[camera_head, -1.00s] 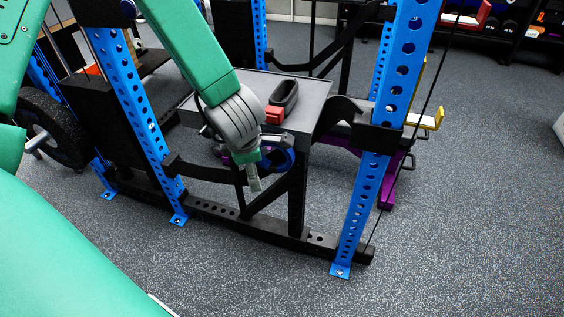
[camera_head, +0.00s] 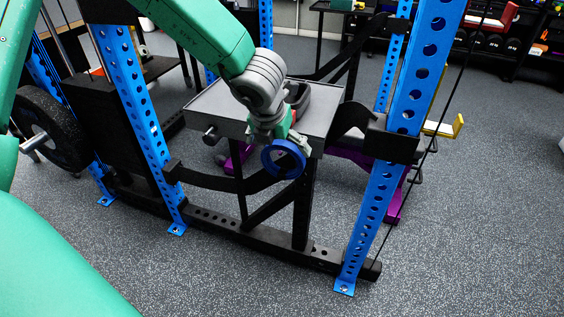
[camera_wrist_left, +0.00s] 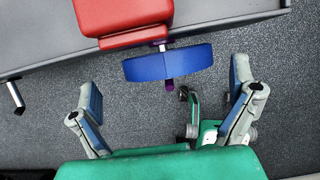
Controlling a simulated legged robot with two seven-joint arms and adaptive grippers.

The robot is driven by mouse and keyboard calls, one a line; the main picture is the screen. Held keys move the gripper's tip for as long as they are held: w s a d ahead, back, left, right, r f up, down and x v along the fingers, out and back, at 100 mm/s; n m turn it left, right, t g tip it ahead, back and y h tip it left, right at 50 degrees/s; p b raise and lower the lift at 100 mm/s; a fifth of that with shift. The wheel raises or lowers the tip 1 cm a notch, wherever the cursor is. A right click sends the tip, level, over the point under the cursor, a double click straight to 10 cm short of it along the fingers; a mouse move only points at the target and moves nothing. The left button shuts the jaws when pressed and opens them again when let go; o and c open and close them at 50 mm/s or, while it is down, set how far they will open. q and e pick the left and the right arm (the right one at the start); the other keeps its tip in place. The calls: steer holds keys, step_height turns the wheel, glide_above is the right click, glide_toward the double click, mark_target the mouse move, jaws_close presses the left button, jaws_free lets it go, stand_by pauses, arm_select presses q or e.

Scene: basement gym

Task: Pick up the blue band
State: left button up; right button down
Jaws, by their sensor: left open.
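The blue band (camera_head: 266,160) is a ring at the front edge of a grey table in the head view. In the left wrist view the blue band (camera_wrist_left: 168,64) shows edge-on, beside a thin peg that comes from the table's side. My left gripper (camera_head: 284,136) is right at the band in the head view and partly covers its top. In the wrist view the fingers of my left gripper (camera_wrist_left: 166,92) are spread wide, with the band ahead of the gap between them. Contact cannot be told. My right gripper is not in view.
The grey table (camera_head: 212,112) carries a dark handled object with a red block (camera_wrist_left: 123,18). Blue perforated posts (camera_head: 132,105) and (camera_head: 386,190) frame the table. A black strap (camera_head: 225,183) runs just below the band. A purple frame and weight plate (camera_head: 45,130) stand around. Floor at right is clear.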

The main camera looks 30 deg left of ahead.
mark_target(281, 171)
arm_select(q)
steer(key=shift+b+x, duration=0.4)
steer(key=shift+x, duration=0.6)
steer(key=shift+w+d+f+b, duration=0.15)
steer(key=shift+d+f+b, duration=0.1)
steer(key=shift+f, duration=0.3)
steer(key=shift+w+d+f+b, duration=0.15)
steer(key=shift+w+f+b, duration=0.05)
steer(key=shift+f, duration=0.35)
steer(key=shift+w+d+f, duration=0.15)
steer(key=shift+d, duration=0.2)
steer(key=shift+a, duration=0.55)
steer(key=c, duration=0.9)
steer(key=shift+a+f, duration=0.15)
steer(key=shift+a, duration=0.05)
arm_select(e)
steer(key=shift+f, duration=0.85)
